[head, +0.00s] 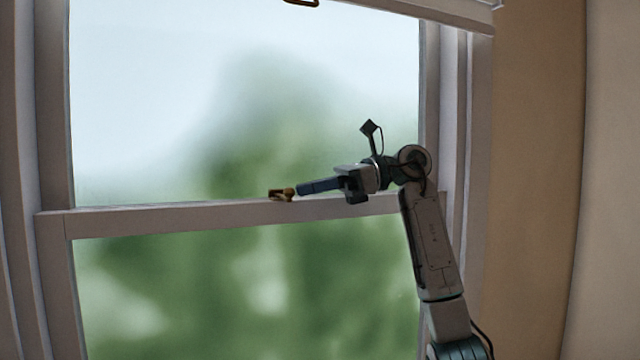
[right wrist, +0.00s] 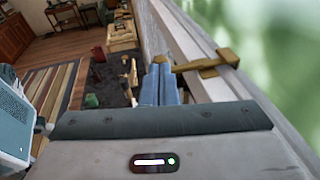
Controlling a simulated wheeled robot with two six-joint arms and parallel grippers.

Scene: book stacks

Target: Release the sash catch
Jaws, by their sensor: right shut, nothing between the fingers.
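My left gripper is not in view.
The upper and lower panes show blurred greenery. A white blind rail (head: 440,12) with a brass pull (head: 302,3) hangs at the top. The window's right jamb (head: 465,130) is behind my right arm. In the right wrist view, the room has a striped rug (right wrist: 48,90) and furniture.

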